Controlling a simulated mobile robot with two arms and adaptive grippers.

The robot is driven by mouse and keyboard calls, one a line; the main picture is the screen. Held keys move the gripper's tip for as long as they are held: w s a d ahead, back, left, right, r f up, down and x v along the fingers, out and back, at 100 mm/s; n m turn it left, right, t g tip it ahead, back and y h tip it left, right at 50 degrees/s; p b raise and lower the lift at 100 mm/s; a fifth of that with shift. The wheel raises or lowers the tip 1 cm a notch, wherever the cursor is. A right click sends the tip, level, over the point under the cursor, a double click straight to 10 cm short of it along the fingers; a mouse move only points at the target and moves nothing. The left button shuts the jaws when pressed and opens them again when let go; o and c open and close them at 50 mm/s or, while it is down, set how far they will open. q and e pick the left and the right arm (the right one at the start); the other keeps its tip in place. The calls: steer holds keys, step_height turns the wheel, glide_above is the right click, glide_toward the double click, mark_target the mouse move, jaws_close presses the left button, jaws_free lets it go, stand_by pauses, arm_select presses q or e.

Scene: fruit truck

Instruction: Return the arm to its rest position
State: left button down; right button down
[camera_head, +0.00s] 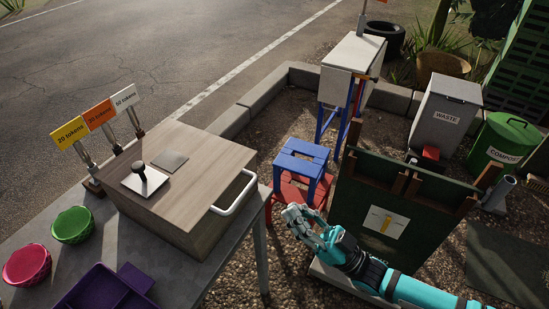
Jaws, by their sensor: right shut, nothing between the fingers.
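My right arm comes in from the lower right, with teal links and a grey gripper. My right gripper (290,211) is shut and empty. It hangs in front of the red stool (287,191) and to the right of the grey table (232,238), apart from the table edge. My left gripper is not in this view.
A wooden box (215,162) with a white handle stands on the table, beside green (72,225) and pink (27,265) baskets and a purple tray (105,287). A blue stool (302,162) and a dark green board (370,190) stand close to my right arm.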

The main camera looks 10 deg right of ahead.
steer(key=w+d+f+m+t+h, duration=0.1)
steer(key=w+d+f+m+h, duration=0.2)
steer(key=f, duration=0.6)
steer(key=w+d+f+h, duration=0.1)
steer(key=w+f+h, duration=0.2)
steer(key=f+h, duration=0.45)
steer(key=s+d+f+m+g+h, duration=0.1)
steer(key=s+d+f+g+h, duration=0.15)
steer(key=f, duration=0.75)
steer(key=s+d+f+m+g+h, duration=0.15)
steer(key=d+f, duration=0.25)
steer(key=f, duration=0.5)
steer(key=s+d+f+m+g+h, duration=0.1)
steer(key=s+d+f+g+h, duration=0.1)
steer(key=s+f, duration=0.45)
steer(key=s+d+f+m+g+h, duration=0.1)
steer(key=s+d+f+g+h, duration=0.1)
steer(key=s+f, duration=0.5)
steer(key=s+f+g, duration=0.3)
steer(key=s+f, duration=0.2)
steer(key=s, duration=0.6)
steer(key=s+f+g+h, duration=0.1)
steer(key=s+f+g, duration=0.2)
steer(key=s, duration=0.9)
steer(key=shift+a+f+m, duration=0.45)
steer(key=shift+f, duration=0.45)
